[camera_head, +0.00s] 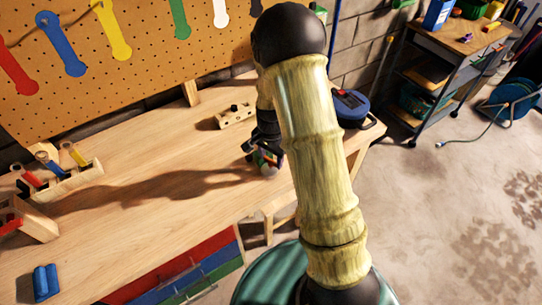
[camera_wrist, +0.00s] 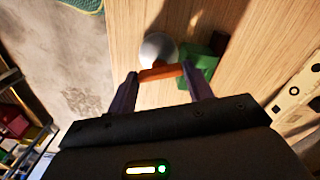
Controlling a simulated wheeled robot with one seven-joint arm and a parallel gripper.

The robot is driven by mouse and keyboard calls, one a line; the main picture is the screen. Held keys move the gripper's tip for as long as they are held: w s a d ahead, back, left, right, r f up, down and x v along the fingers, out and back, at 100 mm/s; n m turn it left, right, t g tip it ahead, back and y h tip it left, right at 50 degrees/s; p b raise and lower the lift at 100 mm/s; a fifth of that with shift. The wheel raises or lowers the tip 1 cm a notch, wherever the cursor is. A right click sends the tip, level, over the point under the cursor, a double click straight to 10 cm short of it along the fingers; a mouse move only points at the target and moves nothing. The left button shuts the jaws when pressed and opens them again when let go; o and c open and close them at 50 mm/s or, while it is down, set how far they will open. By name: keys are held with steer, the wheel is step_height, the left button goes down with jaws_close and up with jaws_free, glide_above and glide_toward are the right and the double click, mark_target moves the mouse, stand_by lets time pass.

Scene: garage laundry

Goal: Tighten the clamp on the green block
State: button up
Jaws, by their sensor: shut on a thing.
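In the wrist view, my gripper (camera_wrist: 160,77) has its two purple fingers shut on a short orange bar (camera_wrist: 162,72), which appears to be the clamp's handle. The green block (camera_wrist: 200,62) sits just right of the bar, beside the right finger. A pale grey round part (camera_wrist: 158,47) lies just beyond the bar; I cannot tell if it belongs to the clamp. In the head view, my gripper (camera_head: 264,146) is low over the right end of the workbench (camera_head: 170,205).
A wooden holder with holes (camera_head: 236,116) lies behind my gripper. A blue device (camera_head: 352,105) stands at the bench's back right corner. A rack with coloured tools (camera_head: 62,180) stands at the left. The bench's middle is clear. A tool cart (camera_head: 455,60) stands beyond.

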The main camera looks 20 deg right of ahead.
mark_target(271, 159)
steer(key=shift+m, duration=0.6)
steer(key=o, duration=1)
steer(key=shift+r, duration=0.1)
step_height(271, 159, up, 17)
steer(key=shift+r+b, duration=0.1)
steer(key=shift+b, duration=0.6)
